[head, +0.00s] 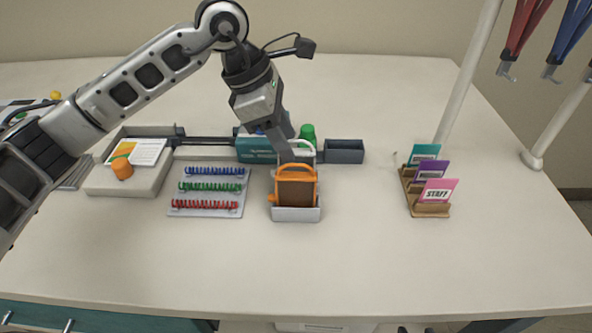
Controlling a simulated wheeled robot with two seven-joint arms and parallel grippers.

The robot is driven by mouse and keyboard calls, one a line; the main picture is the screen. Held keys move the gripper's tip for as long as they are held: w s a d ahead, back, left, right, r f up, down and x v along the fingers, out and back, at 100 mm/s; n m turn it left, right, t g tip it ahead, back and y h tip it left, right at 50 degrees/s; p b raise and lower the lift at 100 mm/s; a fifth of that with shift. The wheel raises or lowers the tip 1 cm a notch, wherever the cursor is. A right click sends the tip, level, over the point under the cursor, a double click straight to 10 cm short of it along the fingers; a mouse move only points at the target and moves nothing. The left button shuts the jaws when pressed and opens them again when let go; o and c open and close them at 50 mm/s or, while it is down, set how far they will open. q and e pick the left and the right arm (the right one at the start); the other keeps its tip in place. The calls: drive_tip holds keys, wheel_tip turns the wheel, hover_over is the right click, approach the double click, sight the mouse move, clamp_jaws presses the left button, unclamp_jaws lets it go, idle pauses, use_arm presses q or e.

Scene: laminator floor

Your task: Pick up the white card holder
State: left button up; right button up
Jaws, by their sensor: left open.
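The white card holder (307,146) shows only as a pale rounded top edge behind an orange card holder (296,171). The orange one stands upright in a small light rack (296,214) and hides most of the white one. My left gripper (287,153) reaches down from above, with its fingers at the upper left of the white holder. I cannot tell whether they touch it. The gripper is open, though its finger gap is hard to see from here. My right gripper is not in view.
A teal box, a green object (307,133) and a dark grey tray (344,151) are close behind. A board of coloured clips (208,191) lies left. A wooden stand (431,209) with coloured cards is right, near a white post. The front table is clear.

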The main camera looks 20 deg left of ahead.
sight(296, 151)
use_arm(q)
drive_tip(key=shift+w+p+x, duration=0.2)
drive_tip(key=shift+p+x, duration=0.15)
drive_tip(key=shift+x, duration=2)
clamp_jaws()
drive_tip(key=shift+r, duration=0.1)
